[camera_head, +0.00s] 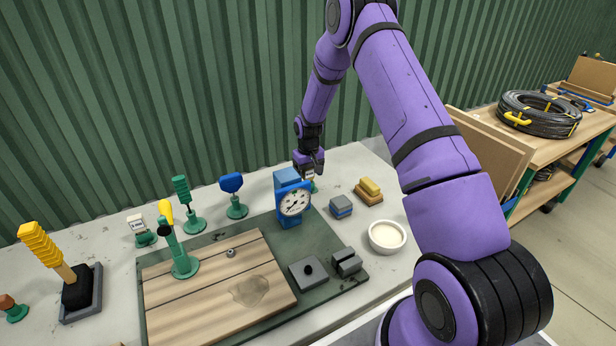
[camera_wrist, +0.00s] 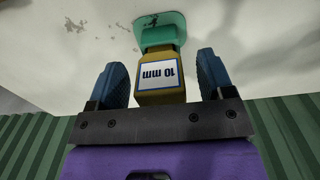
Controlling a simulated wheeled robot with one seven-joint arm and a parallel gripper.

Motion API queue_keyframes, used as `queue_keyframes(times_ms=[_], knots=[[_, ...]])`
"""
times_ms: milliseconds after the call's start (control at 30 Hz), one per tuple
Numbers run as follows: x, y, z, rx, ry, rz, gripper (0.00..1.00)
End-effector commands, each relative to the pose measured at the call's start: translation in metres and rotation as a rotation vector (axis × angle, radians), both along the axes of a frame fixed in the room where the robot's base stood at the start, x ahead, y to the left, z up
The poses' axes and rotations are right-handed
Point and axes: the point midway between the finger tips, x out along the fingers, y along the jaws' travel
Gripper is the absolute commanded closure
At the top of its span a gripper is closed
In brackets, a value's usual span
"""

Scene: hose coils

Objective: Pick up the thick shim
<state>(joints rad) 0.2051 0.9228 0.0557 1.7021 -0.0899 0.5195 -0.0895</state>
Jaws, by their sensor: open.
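The thick shim (camera_wrist: 161,97) is a yellow-brown block with a white label reading "10 mm". In the wrist view it stands on a teal-green holder (camera_wrist: 160,29) and lies between the two blue fingers of my gripper (camera_wrist: 161,76). The fingers are open, with a visible gap on each side of the block. In the head view my gripper (camera_head: 309,162) is at the back of the table, behind the blue dial gauge (camera_head: 292,200). There the gauge and gripper hide most of the shim and its holder.
A similar labelled piece (camera_head: 136,223) stands on a green holder at the left. Green stands with a green (camera_head: 181,189) and a blue (camera_head: 232,183) handle are left of the gauge. A white bowl (camera_head: 387,237) and small blocks (camera_head: 341,206) are to the right.

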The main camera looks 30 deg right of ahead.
Motion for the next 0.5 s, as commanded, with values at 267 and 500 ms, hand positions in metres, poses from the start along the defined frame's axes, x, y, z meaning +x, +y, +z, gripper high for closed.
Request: queue_keyframes(times_ms=[267, 500], knots=[[0.0001, 0.0000, -0.0064, 0.000, -0.001, 0.000, 0.26], [0.0001, 0.0001, -0.0063, 0.000, 0.000, 0.000, 0.78]])
